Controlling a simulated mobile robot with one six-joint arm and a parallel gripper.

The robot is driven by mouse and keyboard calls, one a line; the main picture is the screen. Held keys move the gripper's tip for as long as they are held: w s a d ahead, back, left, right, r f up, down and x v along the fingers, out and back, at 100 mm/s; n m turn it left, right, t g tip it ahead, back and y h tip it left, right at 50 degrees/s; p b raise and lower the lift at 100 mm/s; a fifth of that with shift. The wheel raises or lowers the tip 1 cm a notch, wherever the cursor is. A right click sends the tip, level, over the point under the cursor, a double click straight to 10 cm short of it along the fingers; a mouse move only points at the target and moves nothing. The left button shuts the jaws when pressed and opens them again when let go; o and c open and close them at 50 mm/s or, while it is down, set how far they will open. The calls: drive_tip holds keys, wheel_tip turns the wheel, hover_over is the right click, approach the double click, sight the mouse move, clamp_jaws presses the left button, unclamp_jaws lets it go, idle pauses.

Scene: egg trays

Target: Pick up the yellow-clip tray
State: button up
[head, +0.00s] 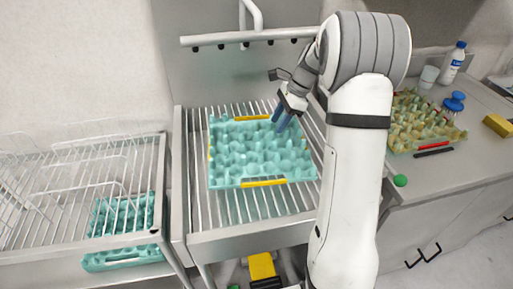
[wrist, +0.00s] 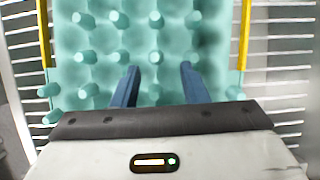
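The yellow-clip tray (head: 228,184) is a teal egg tray lying on the wire rack in the middle of the head view. It has a yellow clip (head: 264,183) on its near edge and another (head: 252,118) on its far edge. In the wrist view the tray (wrist: 90,68) fills the middle, with yellow strips along its left and right sides. My gripper (head: 281,118) is over the tray's far right part. Its two blue fingers (wrist: 158,68) are apart with nothing between them but tray surface behind. Whether they touch the tray I cannot tell.
Another teal tray (head: 122,262) sits under a wire rack (head: 70,190) at left. A rail (head: 250,37) runs behind the rack.

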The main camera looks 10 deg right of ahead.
sight(256, 134)
drive_tip(key=a, duration=0.5)
drive_tip(key=x, duration=0.5)
drive_tip(key=shift+a, duration=0.35)
drive_tip(key=shift+c, duration=0.2)
clamp_jaws()
